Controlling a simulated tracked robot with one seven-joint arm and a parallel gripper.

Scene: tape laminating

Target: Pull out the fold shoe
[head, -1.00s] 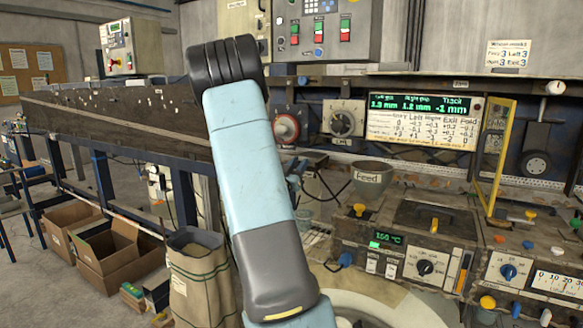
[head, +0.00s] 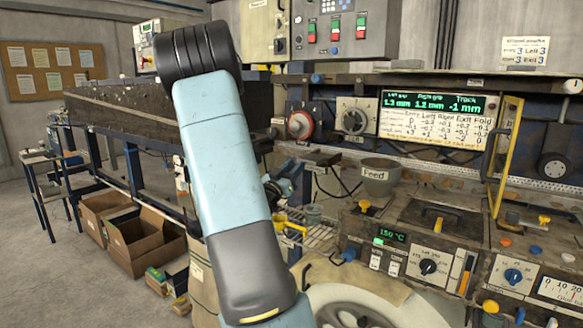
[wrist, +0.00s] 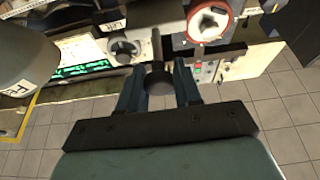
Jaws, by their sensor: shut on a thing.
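My gripper (wrist: 158,92) points into the machine in the wrist view. Its two blue-grey fingers are shut on a dark round-ended piece (wrist: 158,80), with a dark stem running up from it. I cannot tell from its shape whether this is the fold shoe or its handle. In the head view my gripper (head: 282,188) is partly hidden behind my arm, left of the grey Feed cup (head: 377,177). The held piece is not clear there. A dark flat bar (head: 318,158) with a small label is just above and right of the gripper.
The Feed cup also shows close by at the wrist view's left (wrist: 25,55). A red-rimmed dial (head: 300,125) and a grey dial (head: 355,118) are behind. A yellow frame (head: 505,150) stands at right. Cardboard boxes (head: 140,245) stand on the floor at left.

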